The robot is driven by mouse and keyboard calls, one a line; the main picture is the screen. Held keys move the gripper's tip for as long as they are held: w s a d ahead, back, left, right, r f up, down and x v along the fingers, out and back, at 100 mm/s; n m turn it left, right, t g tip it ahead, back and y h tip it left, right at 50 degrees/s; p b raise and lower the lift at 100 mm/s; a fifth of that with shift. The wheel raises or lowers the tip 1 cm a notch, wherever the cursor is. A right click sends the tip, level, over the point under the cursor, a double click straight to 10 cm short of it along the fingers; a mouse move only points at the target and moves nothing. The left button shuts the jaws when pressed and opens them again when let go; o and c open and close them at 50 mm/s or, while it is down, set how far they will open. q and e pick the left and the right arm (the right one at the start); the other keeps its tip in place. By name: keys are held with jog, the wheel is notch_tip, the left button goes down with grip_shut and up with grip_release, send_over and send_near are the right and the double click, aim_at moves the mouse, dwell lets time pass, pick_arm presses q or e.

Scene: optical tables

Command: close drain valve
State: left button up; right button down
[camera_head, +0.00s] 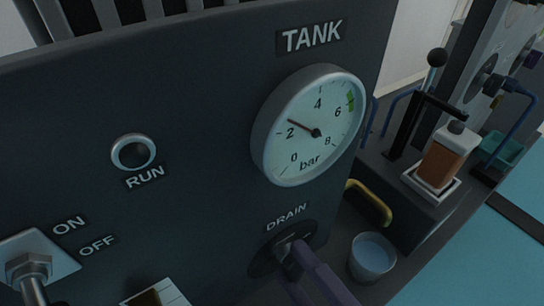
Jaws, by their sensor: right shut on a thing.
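The drain valve (264,263) is a dark round fitting under the DRAIN label, low on the dark panel. My right gripper (298,258), purplish-grey, comes up from the bottom edge and is shut at the valve's handle. It covers much of the handle, so the handle's exact angle is hard to tell. The TANK gauge (308,125) above has its needle a little past 2 bar and a green mark near 6 to 7. My left gripper is not in view.
An ON/OFF toggle switch (35,268) and a dark RUN lamp (134,152) are on the panel's left. A cup (372,257) of bluish liquid and a yellow curved pipe (369,202) are right of the valve. A lever pump with an amber reservoir (440,163) stands farther right.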

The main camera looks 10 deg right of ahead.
jog(key=shift+n, duration=1.9)
jog(key=shift+c, duration=1.4)
grip_release()
jog(key=shift+s+d, duration=0.1)
jog(key=shift+s, duration=0.15)
jog(key=p+v, duration=0.1)
jog(key=v, duration=0.8)
jog(key=shift+s+p, duration=0.25)
jog(key=shift+p, duration=0.05)
jog(key=shift+d, duration=0.1)
